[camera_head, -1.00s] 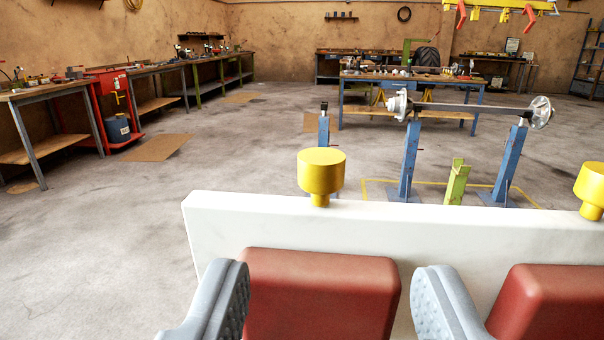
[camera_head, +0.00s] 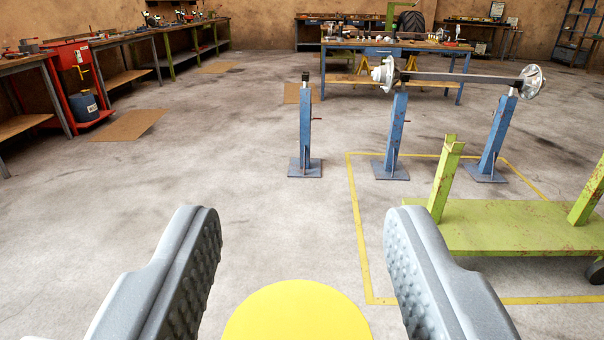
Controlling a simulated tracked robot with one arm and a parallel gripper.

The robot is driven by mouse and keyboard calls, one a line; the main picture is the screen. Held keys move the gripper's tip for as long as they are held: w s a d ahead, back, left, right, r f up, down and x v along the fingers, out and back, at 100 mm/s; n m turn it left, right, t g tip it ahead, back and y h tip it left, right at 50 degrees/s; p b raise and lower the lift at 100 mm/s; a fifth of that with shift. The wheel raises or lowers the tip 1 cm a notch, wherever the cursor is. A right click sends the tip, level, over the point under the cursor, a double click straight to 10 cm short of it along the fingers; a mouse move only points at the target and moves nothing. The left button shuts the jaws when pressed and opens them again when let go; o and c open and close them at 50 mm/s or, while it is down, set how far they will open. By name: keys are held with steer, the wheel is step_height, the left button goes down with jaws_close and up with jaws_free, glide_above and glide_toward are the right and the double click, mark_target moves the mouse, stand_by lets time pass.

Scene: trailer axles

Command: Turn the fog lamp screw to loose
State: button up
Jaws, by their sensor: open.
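A yellow round head (camera_head: 297,315), which looks like the fog lamp screw, shows at the bottom centre, seen from above and cut off by the lower edge. My gripper (camera_head: 303,245) is open. Its two grey, studded fingers stand wide apart, one to the left and one to the right of the yellow head, with gaps on both sides. I cannot tell the height of the fingers relative to the head. The screw's stem and the white panel that carried it are out of view.
A green cart (camera_head: 515,228) stands on the right, within a yellow floor outline (camera_head: 360,235). Blue stands (camera_head: 394,140) hold an axle (camera_head: 460,77) behind it. Workbenches line the back and left. The floor at centre left is clear.

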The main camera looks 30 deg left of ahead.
steer(key=shift+w+a, duration=0.15)
steer(key=shift+w, duration=0.3)
steer(key=c, duration=1)
steer(key=shift+s+r+n+y+p, duration=0.1)
steer(key=shift+n+y+p, duration=0.2)
steer(key=shift+p, duration=0.25)
steer(key=shift+n+g+y+p, duration=0.4)
steer(key=shift+g+y+p, duration=0.1)
steer(key=shift+g+y, duration=0.15)
